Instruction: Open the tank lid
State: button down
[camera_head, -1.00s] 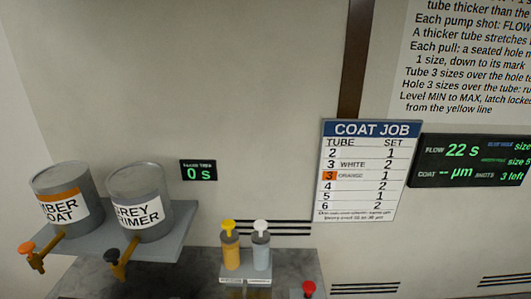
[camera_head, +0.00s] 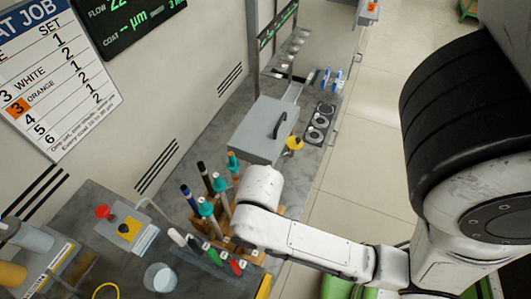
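The tank (camera_head: 244,148) is a grey box on the long counter, near the middle of the head view. Its flat grey lid (camera_head: 262,122) lies on top and looks closed. A black handle (camera_head: 280,125) stands on the lid's right part. A yellow knob (camera_head: 294,142) sits at the tank's right side. My white arm reaches in from the right and ends, as far as it shows, just in front of the tank. My gripper does not show, so its opening and exact place are hidden.
Several capped tubes stand in a wooden rack (camera_head: 222,240) before the tank, close to my arm. A clear cup (camera_head: 160,278) and a box with a red button (camera_head: 103,211) are at lower left. Round black holders (camera_head: 319,123) lie beyond the tank. Floor is clear right of the counter.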

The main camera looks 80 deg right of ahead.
aim_at(261, 137)
jog(key=z, duration=1.3)
